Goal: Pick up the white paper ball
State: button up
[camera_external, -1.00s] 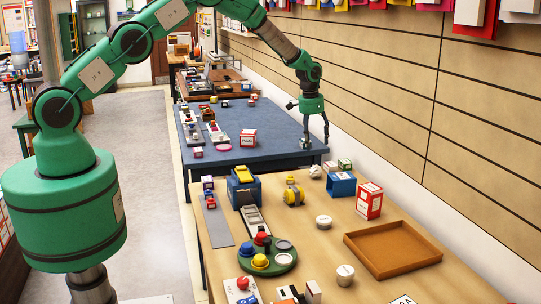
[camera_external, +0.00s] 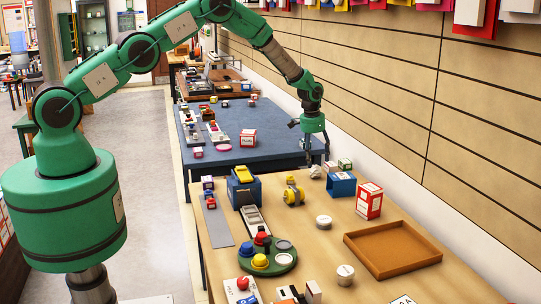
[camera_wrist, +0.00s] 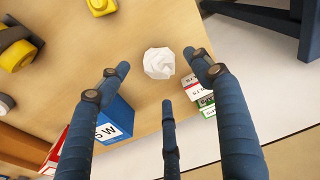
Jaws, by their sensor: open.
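The white paper ball (camera_wrist: 158,62) lies on the wooden table, beyond my fingertips in the wrist view. In the external view the ball (camera_external: 315,171) is near the table's far edge. My gripper (camera_external: 317,160) is open and empty, pointing down over the ball. In the wrist view my gripper (camera_wrist: 158,72) has three spread dark blue fingers, with the ball framed between the left and right tips. The fingers look apart from the ball; the exact height gap is hard to tell.
A blue box (camera_external: 342,184) and small red and green boxes (camera_external: 345,164) stand close to the ball. A yellow roll (camera_external: 293,195), a red-and-white box (camera_external: 369,200) and an empty brown tray (camera_external: 393,249) are nearer. A blue table (camera_external: 265,118) stands behind, and the wall is at right.

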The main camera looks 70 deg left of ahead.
aim_at(315, 166)
jog(key=shift+f, duration=0.4)
jog(key=shift+w+f, duration=0.15)
jog(key=shift+f, duration=1.15)
jog(key=shift+w+f, duration=0.15)
jog(key=shift+f, duration=1.1)
jog(key=c, duration=0.9)
